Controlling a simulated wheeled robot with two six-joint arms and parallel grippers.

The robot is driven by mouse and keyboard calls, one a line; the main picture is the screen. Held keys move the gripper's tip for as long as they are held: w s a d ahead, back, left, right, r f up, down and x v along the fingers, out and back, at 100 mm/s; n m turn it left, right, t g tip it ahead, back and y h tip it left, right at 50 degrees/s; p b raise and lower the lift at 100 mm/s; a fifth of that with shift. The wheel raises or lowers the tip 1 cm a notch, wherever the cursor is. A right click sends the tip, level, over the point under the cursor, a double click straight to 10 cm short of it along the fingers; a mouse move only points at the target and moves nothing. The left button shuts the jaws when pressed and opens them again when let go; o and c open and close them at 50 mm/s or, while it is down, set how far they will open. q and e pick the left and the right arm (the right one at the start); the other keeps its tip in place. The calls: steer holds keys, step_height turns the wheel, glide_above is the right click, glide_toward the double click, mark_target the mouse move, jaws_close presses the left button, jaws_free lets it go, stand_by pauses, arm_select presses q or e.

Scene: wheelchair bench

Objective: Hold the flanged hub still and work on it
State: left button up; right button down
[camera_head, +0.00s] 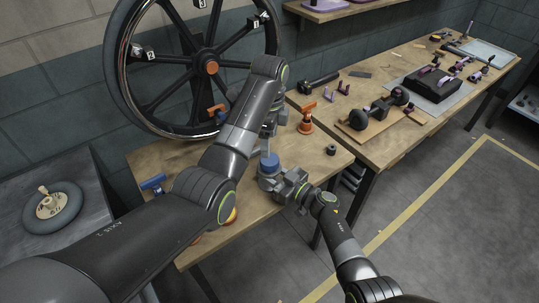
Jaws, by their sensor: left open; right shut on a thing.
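The flanged hub appears to be the small round grey part with a blue top (268,164) above the front bench. My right gripper (279,186) is shut on its side, coming in from the lower right. The fingers hide part of it, and I cannot tell if it touches the bench. My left gripper (267,146) is open and points down just above the blue top. Its fingers are small and dark here, and I cannot tell whether they touch the part.
A large spoked wheel (211,67) stands behind the bench (325,171). An orange tool (306,122) and a dark nut (331,150) are right of my grippers. A blue-handled tool (153,182) lies left. A small wheel (53,205) lies on the left table. The far bench holds several parts.

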mark_target(269, 159)
arm_select(q)
steer(key=m, duration=0.7)
steer(key=shift+m, duration=0.3)
steer(key=shift+f, duration=4)
